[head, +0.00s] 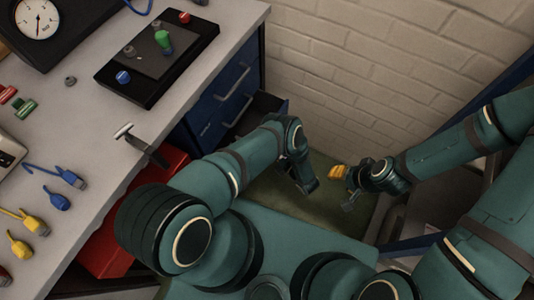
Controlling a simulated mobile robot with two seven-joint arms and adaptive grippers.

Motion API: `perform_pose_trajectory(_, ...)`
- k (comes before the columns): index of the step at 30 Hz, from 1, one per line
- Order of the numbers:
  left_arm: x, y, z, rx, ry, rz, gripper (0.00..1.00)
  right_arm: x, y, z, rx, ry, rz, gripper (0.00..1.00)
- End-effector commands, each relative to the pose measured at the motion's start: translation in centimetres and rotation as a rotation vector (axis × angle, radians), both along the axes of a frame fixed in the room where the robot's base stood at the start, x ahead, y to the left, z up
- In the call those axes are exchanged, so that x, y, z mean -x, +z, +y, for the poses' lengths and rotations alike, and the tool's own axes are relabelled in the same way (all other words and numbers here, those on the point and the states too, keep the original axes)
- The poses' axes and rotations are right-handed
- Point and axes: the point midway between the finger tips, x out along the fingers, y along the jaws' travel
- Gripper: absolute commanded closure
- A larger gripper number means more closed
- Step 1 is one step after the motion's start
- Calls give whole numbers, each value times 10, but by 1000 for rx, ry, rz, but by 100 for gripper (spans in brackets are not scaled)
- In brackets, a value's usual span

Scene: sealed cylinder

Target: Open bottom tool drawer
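The blue tool drawers (222,87) are in the front of the workbench, in the upper middle of the head view, with pale bar handles. Below the closed fronts, a dark drawer (268,104) stands partly out, its interior showing. My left arm covers its lower part, so I cannot tell how far out it is. My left gripper (306,186) points down, right of and apart from the drawer; its fingers are too unclear to judge. My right gripper (350,188) is further right, with a yellow-orange piece (340,172) at its tip; I cannot tell whether it grips it.
The workbench top (185,105) holds a black panel (150,62) with coloured knobs, a gauge (38,18) and several blue and yellow connectors. A red box (105,250) is below the bench edge. A brick wall (390,80) closes the back; a blue-edged structure stands right.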

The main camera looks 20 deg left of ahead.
Motion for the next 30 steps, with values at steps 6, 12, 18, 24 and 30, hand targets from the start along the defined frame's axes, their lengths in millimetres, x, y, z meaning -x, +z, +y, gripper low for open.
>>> perform_pose_trajectory(6,-2,-1,-4,-2,5,8,100,-1,-2,0,0,-1,-2,53)
perform_pose_trajectory(12,-2,-1,-3,-3,6,9,100,-1,-2,0,0,-1,-2,53)
perform_pose_trajectory(18,-2,0,-3,-4,6,7,59,-1,-2,0,0,-1,-2,53)
perform_pose_trajectory(24,-3,0,-3,-4,5,5,59,-1,-2,0,0,-1,-2,53)
perform_pose_trajectory(30,-4,11,-3,-4,5,4,59,-1,-1,0,0,-1,-2,53)
